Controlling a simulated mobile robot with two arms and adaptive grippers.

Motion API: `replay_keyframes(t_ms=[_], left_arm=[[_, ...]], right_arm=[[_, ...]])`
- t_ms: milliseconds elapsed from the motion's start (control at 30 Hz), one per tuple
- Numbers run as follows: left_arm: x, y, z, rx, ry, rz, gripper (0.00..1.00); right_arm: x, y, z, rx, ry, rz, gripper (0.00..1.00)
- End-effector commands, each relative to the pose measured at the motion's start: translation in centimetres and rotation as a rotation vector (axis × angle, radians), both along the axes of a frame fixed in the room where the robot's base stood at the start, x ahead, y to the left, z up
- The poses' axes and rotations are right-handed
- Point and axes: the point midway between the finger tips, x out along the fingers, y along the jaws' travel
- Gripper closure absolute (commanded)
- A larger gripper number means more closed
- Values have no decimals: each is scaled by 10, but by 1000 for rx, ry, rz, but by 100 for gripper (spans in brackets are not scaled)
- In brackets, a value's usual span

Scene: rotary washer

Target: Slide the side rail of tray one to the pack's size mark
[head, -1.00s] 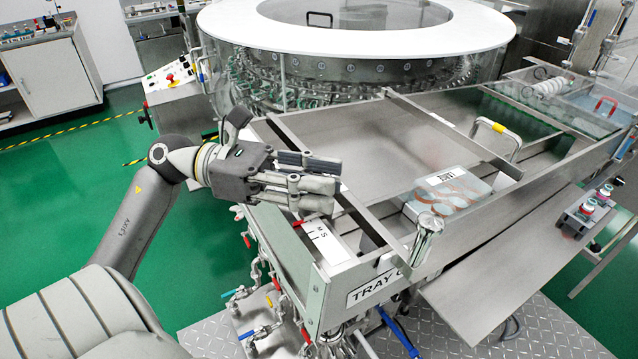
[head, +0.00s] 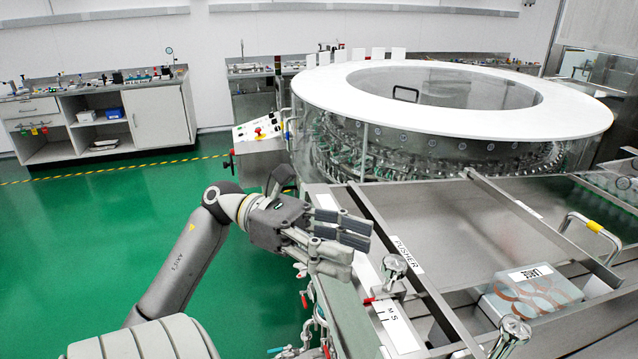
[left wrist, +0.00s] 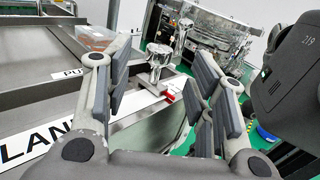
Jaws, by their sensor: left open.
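My left gripper (head: 358,245) is open and empty above the left edge of the tray. In the left wrist view its two fingers (left wrist: 160,88) stand wide apart, with a metal knob (left wrist: 160,60) in line between them, not gripped. In the head view this knob (head: 395,268) stands just right of and below the fingertips. A red pointer (head: 370,298) lies at the far end of a white size scale (head: 398,328) marked M and S. A clear pack (head: 528,296) labelled LARGE lies on the tray. I cannot tell exactly which bar is the side rail. My right gripper is out of view.
A second knob (head: 512,335) stands nearer the front. A PUSHER label (head: 408,254) sits by a long bar. A diagonal bar (head: 545,228) and a yellow-marked handle (head: 594,226) stand right. The round washer (head: 450,130) is behind. Green floor lies open at left.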

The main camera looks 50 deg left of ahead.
Motion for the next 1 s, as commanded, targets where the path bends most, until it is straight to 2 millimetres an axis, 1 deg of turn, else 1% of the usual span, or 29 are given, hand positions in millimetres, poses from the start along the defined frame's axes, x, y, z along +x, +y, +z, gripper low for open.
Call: replay_keyframes(t_ms=[33, 100, 200, 300, 467, 1000], left_arm=[[-3, 10, 0, -1, 1, 3, 49], [-9, 22, 0, -1, 0, 2, 49], [-14, 34, 0, 0, 0, 2, 49], [-17, 42, 0, 0, -1, 0, 49], [-20, 46, 0, 1, -1, -2, 49], [-19, 45, 0, 1, -1, -1, 49]], right_arm=[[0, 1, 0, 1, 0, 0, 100], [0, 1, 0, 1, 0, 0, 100], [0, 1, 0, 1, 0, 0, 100], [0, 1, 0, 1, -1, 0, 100], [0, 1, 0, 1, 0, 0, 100], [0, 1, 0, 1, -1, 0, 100]])
